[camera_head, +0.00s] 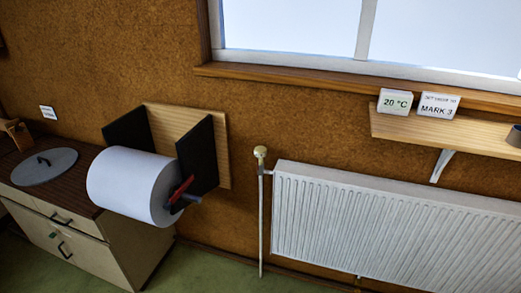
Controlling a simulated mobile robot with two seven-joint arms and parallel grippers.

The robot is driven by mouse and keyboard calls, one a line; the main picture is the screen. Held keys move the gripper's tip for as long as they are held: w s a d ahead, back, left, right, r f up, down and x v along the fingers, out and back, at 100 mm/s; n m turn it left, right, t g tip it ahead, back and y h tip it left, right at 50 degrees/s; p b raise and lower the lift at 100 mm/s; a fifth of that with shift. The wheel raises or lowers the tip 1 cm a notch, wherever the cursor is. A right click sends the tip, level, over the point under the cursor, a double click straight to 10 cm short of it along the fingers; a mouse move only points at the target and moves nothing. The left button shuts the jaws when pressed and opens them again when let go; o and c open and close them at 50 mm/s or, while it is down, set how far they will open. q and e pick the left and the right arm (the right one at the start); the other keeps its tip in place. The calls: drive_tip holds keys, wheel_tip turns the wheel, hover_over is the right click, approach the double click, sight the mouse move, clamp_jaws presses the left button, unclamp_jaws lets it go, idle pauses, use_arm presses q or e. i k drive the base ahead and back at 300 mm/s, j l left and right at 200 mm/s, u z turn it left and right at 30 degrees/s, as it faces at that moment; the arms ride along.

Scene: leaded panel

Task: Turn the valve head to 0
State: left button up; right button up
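The valve head (261,152) is a small cream knob on top of a thin upright white pipe (261,225). It stands at the left end of the white ribbed radiator (380,225), beside its upper corner. The marks on the valve head are too small to read, so its setting cannot be told. Neither of my grippers is in view.
A shelf (450,134) above the radiator holds a "20 °C" card (395,102) and a card reading "MARK 3" (437,105); its upper line is blurred. A large white roll (130,185) on a wall holder juts out left of the valve. A cabinet (75,240) stands further left.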

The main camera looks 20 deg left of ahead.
sight(259, 152)
drive_tip(key=i+j+u, duration=0.1)
drive_tip(key=j, duration=0.4)
drive_tip(key=i+j, duration=0.1)
drive_tip(key=j, duration=0.4)
drive_tip(key=j+u, duration=0.15)
drive_tip(key=j, duration=0.4)
drive_tip(key=i, duration=0.05)
